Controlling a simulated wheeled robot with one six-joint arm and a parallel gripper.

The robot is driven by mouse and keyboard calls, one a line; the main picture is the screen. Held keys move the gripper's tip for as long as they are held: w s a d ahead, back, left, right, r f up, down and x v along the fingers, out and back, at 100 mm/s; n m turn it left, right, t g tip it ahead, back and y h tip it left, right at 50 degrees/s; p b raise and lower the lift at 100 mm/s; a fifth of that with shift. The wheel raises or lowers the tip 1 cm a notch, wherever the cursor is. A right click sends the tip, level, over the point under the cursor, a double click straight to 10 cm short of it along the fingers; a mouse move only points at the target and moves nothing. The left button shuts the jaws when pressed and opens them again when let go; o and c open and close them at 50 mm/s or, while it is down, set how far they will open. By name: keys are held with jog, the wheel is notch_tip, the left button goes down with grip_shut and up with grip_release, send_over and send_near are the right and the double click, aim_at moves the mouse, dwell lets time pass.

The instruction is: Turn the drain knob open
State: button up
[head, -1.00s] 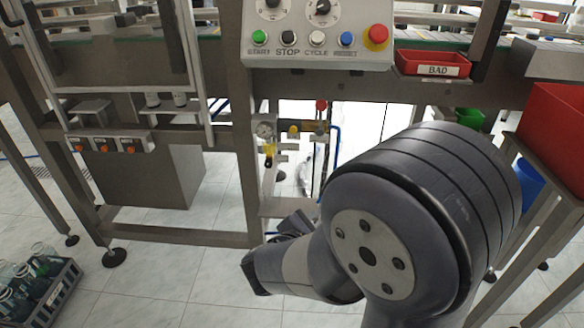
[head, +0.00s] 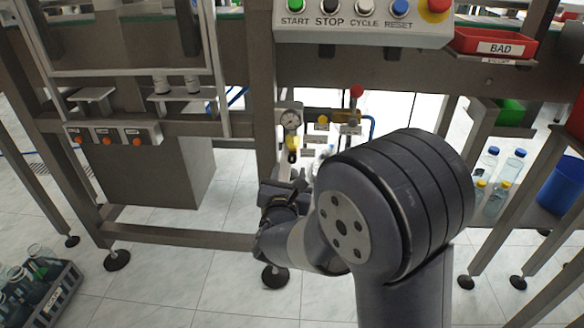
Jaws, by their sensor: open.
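A small pneumatic panel (head: 310,155) is mounted by the frame post in the head view. It carries a round gauge (head: 290,120), a yellow part with a dark lower end (head: 292,143) below the gauge, a yellow knob (head: 322,121) and a red knob (head: 356,91). Labels there are too small to read, so I cannot tell which is the drain knob. My gripper (head: 291,183) is open, just below these parts and partly hidden by my wrist. I see no contact with a knob. My arm hides the panel's lower right.
A control box (head: 363,38) with buttons and a red BAD bin (head: 493,44) are above. The frame post (head: 262,120) stands close left of the panel. A bottle crate (head: 50,292) is on the floor at left; bottles and a blue bin (head: 560,185) are at right.

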aim_at(292, 161)
jog(key=shift+w+d+b, duration=0.15)
jog(key=shift+w+b, duration=0.2)
jog(key=shift+w, duration=1.65)
jog(key=shift+c, duration=0.3)
grip_shut()
